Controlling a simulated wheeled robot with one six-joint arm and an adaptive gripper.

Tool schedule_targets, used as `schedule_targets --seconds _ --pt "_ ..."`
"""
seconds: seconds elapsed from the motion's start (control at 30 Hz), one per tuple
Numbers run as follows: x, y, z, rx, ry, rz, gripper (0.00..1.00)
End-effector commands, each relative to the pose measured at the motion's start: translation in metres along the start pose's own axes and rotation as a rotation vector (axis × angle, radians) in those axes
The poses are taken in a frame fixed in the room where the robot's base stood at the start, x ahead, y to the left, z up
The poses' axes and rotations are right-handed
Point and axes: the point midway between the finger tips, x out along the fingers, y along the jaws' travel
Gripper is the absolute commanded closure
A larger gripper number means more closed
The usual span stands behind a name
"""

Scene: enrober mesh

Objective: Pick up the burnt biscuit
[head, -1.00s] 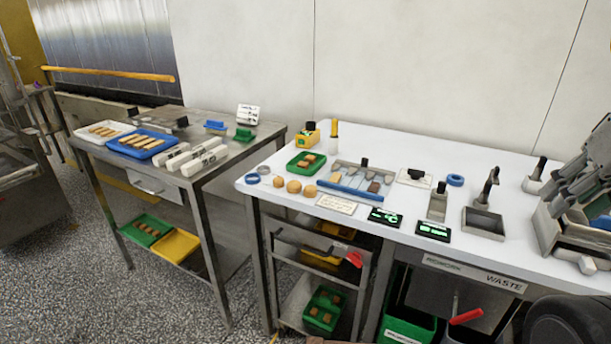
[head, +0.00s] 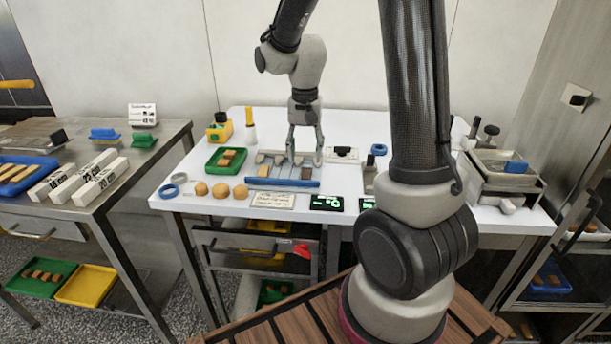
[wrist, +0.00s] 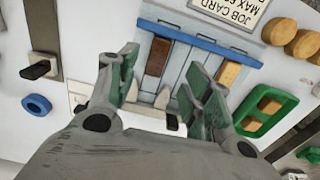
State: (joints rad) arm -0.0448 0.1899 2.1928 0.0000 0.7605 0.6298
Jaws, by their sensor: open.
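The burnt biscuit is the darker brown bar (head: 306,173) in the right part of a grey laned tray with a blue front bar (head: 283,183) on the white table. In the wrist view the dark biscuit (wrist: 157,57) lies in its lane near the blue bar (wrist: 187,40). A paler biscuit (head: 263,171) lies in a lane to the left; it also shows in the wrist view (wrist: 228,72). My gripper (head: 305,158) is over the tray, pointing down. In the wrist view its fingers (wrist: 165,76) are apart, with nothing held. Its exact height above the tray is unclear.
Grey pegs stand along the tray's back edge. Round biscuits (head: 220,191) and a green tray with biscuits (head: 226,160) are to the left. A job card (head: 272,201) and a green-lit display (head: 326,203) lie in front. A blue ring (head: 378,149) is to the right.

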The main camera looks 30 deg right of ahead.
Motion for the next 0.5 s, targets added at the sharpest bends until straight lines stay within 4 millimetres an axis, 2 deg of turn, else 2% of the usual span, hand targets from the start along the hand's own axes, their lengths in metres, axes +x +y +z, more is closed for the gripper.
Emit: schedule_targets --seconds 0.33,0.5 --pt "0.05 0.002 0.002 -0.002 -0.002 0.001 0.5" --pt "0.063 0.002 0.001 -0.002 0.001 0.0 0.5"
